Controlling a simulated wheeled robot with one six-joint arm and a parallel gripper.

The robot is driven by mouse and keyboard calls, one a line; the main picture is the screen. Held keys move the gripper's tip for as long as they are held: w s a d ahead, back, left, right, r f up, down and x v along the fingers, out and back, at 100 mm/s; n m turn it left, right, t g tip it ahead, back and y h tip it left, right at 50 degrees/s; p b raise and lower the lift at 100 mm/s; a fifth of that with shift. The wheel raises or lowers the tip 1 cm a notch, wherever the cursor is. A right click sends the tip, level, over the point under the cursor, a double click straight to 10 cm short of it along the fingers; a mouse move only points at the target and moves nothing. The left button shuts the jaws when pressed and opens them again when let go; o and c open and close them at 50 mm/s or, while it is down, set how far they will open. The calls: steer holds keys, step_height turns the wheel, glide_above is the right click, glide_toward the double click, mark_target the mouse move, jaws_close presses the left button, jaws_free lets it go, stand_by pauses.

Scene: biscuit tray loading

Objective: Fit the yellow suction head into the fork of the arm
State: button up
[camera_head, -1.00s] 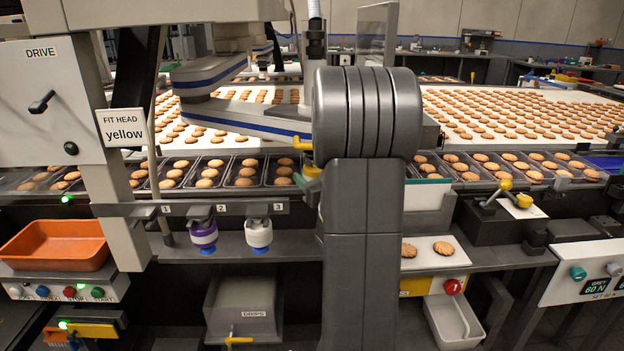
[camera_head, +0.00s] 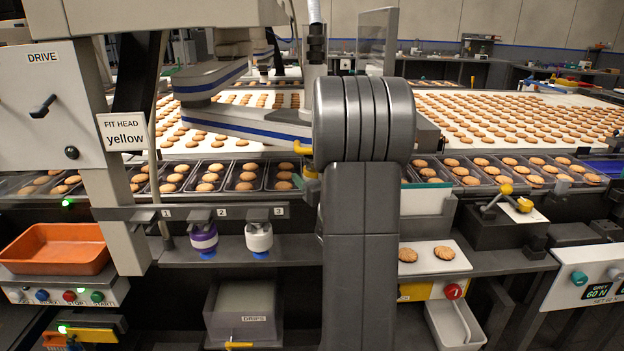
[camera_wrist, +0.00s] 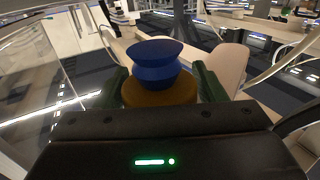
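The yellow suction head (camera_wrist: 160,92) shows in the wrist view as a dull yellow collar with a blue bellows cup above it. It sits between the green fingers of my gripper (camera_wrist: 160,88), which appear shut on the collar. In the head view my own arm hides most of the gripper; only a small yellow part of the head (camera_head: 311,172) shows at its left edge. The machine arm (camera_head: 240,122), pale with a blue stripe, ends just above there, by a yellow lever (camera_head: 303,148). Its fork is hidden behind my arm. A sign (camera_head: 125,132) reads "FIT HEAD yellow".
On the rack (camera_head: 222,213), slot 1 is empty; a purple-banded head (camera_head: 203,238) hangs at 2 and a whitish head (camera_head: 259,237) at 3. Biscuit trays (camera_head: 208,178) line the conveyor behind. An orange bin (camera_head: 55,248) stands left; a drips box (camera_head: 240,312) is below.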

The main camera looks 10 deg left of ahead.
steer(key=shift+o, duration=1.3)
steer(key=v, duration=1.4)
steer(key=shift+b, duration=0.3)
steer(key=shift+a, duration=0.1)
steer(key=x, duration=1.3)
steer(key=shift+w+a+p, duration=0.25)
steer(key=shift+w+p, duration=0.05)
steer(key=shift+p, duration=0.05)
steer(key=shift+s+d, duration=0.1)
steer(key=shift+s, duration=0.2)
steer(key=shift+w, duration=0.15)
